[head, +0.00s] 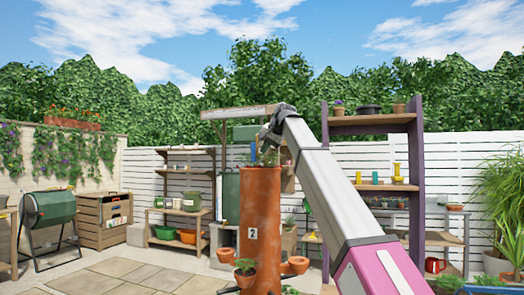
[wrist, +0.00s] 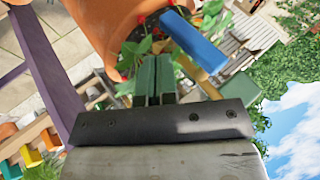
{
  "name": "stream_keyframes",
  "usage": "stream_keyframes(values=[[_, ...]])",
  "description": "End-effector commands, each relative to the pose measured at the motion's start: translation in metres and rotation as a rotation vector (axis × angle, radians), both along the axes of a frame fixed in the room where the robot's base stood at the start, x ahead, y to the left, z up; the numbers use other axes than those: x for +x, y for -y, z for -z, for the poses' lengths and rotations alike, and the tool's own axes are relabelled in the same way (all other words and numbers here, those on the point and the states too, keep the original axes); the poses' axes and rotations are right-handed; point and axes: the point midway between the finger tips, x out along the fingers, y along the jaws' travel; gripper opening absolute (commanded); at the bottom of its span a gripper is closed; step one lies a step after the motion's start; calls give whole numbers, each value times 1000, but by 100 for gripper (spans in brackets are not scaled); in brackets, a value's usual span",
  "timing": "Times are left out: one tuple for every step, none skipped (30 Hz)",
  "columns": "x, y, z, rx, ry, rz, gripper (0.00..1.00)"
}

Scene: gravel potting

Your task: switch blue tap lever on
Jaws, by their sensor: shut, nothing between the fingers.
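In the wrist view a blue lever (wrist: 193,39), a plain flat bar, lies slanted just right of my fingertips. A brass-yellow piece (wrist: 208,88) shows below it, partly behind my gripper's dark plate. My gripper (wrist: 154,62) has its two green fingers together with nothing between them. I cannot tell whether a finger touches the lever. In the head view my gripper (head: 264,146) is small and partly hidden, above the top of a tall terracotta column (head: 262,225) marked 2.
A terracotta surface (wrist: 90,22) with green leaves and red fruit is close by the fingertips in the wrist view. A purple-post shelf (head: 415,180) stands right of my arm. Small pots (head: 299,265) stand by the column's foot. Paving (head: 130,275) at the left is clear.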

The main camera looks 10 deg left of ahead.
Motion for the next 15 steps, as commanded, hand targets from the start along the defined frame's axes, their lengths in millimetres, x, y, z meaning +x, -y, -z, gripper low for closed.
stream_keyframes(values=[[2, 7, 0, 0, 0, 2, 0], [4, 12, 0, 0, 0, 4, 0], [5, 17, -2, 0, 0, 4, 0], [1, 20, -9, 1, 1, 3, 0], [-3, 23, -15, 2, 3, 3, 0], [-6, 28, -21, 1, 2, 2, 0], [-9, 32, -25, 1, 2, 2, 0], [-11, 35, -30, 1, 2, 2, 0], [-14, 40, -36, 1, 2, 2, 0], [-17, 43, -41, 1, 2, 2, 0], [-19, 47, -45, 1, 2, 2, 0], [-21, 51, -49, 1, 2, 2, 0], [-23, 53, -53, 1, 2, 2, 0], [-25, 56, -56, 1, 1, 2, 0], [-27, 59, -60, 1, 1, 2, 0]])
